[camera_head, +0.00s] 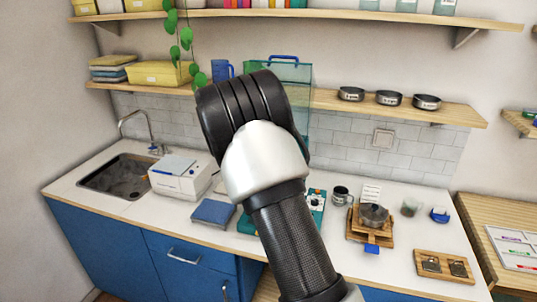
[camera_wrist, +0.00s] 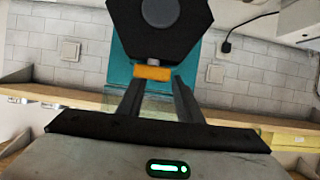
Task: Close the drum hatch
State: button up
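In the wrist view, a dark, many-sided panel (camera_wrist: 160,32) with a round grey centre fills the top middle; it looks like the drum hatch. An orange tab (camera_wrist: 152,73) sits at its lower edge on a small grey stem. My gripper (camera_wrist: 158,82) is open, with its two dark fingers apart and their tips close to the tab's ends. I cannot tell whether they touch it. A teal machine body (camera_wrist: 121,70) shows behind the panel. In the head view my arm hides the hatch and gripper; parts of a teal machine (camera_head: 305,72) show beside the arm.
The counter holds a white box-shaped device (camera_head: 180,180), a blue flat block (camera_head: 213,213), a mug (camera_head: 340,195), a wooden stand (camera_head: 370,232) and a wooden tray (camera_head: 445,266). A wall shelf (camera_head: 455,112) with several black pans runs behind the arm. A sink (camera_head: 115,175) is at left.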

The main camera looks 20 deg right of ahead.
jog(key=v, duration=1.7)
jog(key=shift+a, duration=0.3)
jog(key=shift+s, duration=0.1)
jog(key=s+a+r+n+y, duration=0.5)
jog(key=s+a+r+y, duration=0.4)
jog(key=s+y, duration=0.1)
jog(key=s+d+f+n+g+h, duration=0.1)
jog(key=s+d+f+g, duration=0.1)
jog(key=s, duration=0.9)
jog(key=s+d+f+g+h, duration=0.1)
jog(key=s+d, duration=0.4)
jog(key=s, duration=0.6)
jog(key=f+g, duration=0.1)
jog(key=g, duration=0.1)
jog(key=shift+s+n+g+h, duration=0.3)
jog(key=shift+s+n, duration=0.1)
